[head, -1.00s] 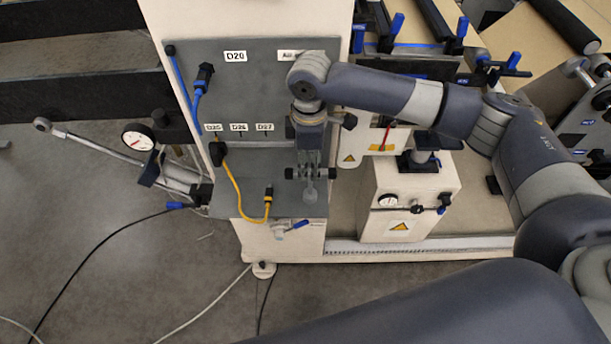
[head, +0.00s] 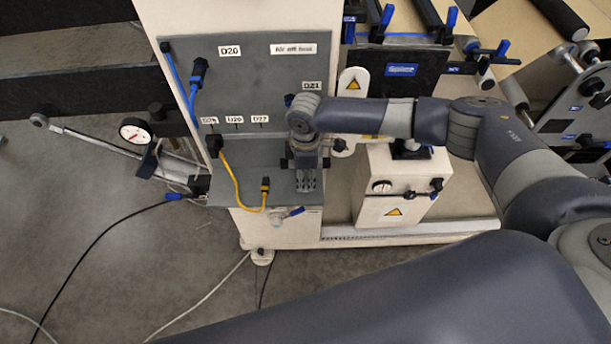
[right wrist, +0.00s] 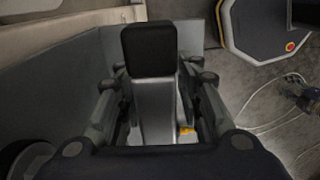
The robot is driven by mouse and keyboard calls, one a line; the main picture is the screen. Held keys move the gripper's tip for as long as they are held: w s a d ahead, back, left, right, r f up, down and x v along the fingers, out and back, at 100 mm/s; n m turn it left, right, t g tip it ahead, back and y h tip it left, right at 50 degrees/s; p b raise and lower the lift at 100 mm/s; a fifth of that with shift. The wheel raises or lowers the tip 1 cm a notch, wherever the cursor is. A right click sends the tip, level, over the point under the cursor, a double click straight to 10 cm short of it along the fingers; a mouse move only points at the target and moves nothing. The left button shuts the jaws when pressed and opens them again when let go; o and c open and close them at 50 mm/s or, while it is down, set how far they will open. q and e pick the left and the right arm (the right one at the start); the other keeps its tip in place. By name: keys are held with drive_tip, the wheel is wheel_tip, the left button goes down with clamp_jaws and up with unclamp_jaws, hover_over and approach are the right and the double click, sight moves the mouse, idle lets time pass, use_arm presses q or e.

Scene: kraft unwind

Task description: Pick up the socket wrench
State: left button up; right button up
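I cannot clearly make out the socket wrench in either view. My right gripper (head: 306,186) points down over the grey shelf at the foot of the grey panel (head: 250,85). Its narrow grey fingers show there, and the wrist hides what is behind it. In the right wrist view, a black block on a grey metal bar fills the middle of my right gripper (right wrist: 150,75), with linkages on both sides. I cannot tell whether the fingers are apart or hold anything. My left gripper is not in view.
A yellow cable (head: 235,187) ends in a plug on the shelf, left of my right gripper. A blue cable and plug (head: 197,72) hang on the panel. A white box with a gauge (head: 400,188) stands to the right. A round gauge (head: 135,132) is at the left.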

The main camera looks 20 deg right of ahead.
clamp_jaws()
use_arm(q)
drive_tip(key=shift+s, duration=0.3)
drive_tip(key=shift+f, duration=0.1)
